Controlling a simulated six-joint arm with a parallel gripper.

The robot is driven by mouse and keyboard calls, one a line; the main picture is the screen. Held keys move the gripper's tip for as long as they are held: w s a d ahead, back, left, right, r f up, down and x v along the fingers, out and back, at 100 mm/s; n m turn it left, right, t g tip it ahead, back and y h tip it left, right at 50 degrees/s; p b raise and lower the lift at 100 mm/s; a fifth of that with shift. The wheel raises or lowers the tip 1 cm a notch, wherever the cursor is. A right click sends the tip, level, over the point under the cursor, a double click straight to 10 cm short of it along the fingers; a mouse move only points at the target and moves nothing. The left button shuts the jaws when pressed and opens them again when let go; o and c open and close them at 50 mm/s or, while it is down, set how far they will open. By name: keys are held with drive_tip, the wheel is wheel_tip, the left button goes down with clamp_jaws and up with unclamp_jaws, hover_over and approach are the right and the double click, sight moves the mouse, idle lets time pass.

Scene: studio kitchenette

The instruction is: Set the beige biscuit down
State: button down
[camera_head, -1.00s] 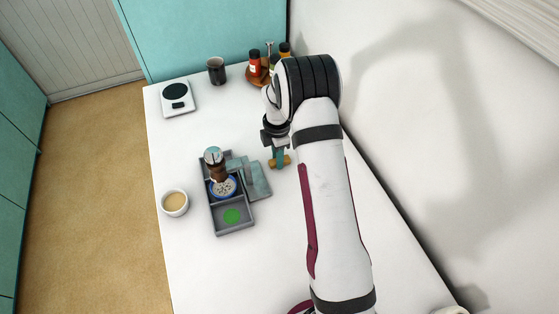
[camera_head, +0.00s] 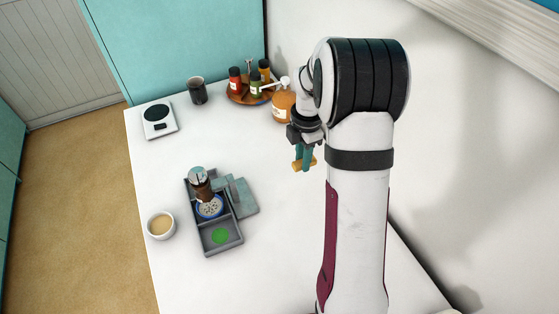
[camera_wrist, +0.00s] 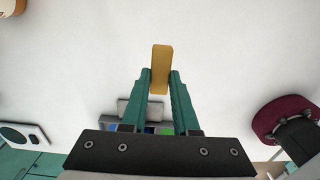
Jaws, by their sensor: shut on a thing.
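The beige biscuit (camera_head: 304,164) is a small tan bar between the teal fingers of my gripper (camera_head: 303,156). In the wrist view the biscuit (camera_wrist: 161,68) stands out past the fingertips, with a finger of my gripper (camera_wrist: 160,82) against each side. My gripper is shut on it. In the head view it is over the white table (camera_head: 277,225), to the right of the grey tray. I cannot tell how far the biscuit is above the tabletop.
A grey divided tray (camera_head: 222,245) holds a brown grinder (camera_head: 201,184) and a blue-rimmed bowl (camera_head: 209,207). A cup (camera_head: 161,226), scale (camera_head: 158,119), dark mug (camera_head: 197,91) and round rack of bottles (camera_head: 237,96) stand around it. An orange pump bottle (camera_head: 283,106) is behind my gripper. The table's middle is clear.

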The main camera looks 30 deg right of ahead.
drive_tip(key=shift+s+d+r, duration=0.3)
drive_tip(key=a+r+m, duration=1.1)
drive_tip(key=r+m, duration=0.3)
drive_tip(key=r, duration=0.1)
drive_tip(key=w+a+f+n, duration=1.1)
drive_tip(key=a+f+n, duration=0.35)
drive_tip(key=n, duration=0.75)
drive_tip(key=shift+n, duration=0.4)
drive_tip(key=f, duration=1)
drive_tip(key=shift+w+f, duration=0.35)
drive_tip(key=shift+f, duration=0.05)
drive_tip(key=c, duration=0.7)
unclamp_jaws()
drive_tip(key=shift+f, duration=0.15)
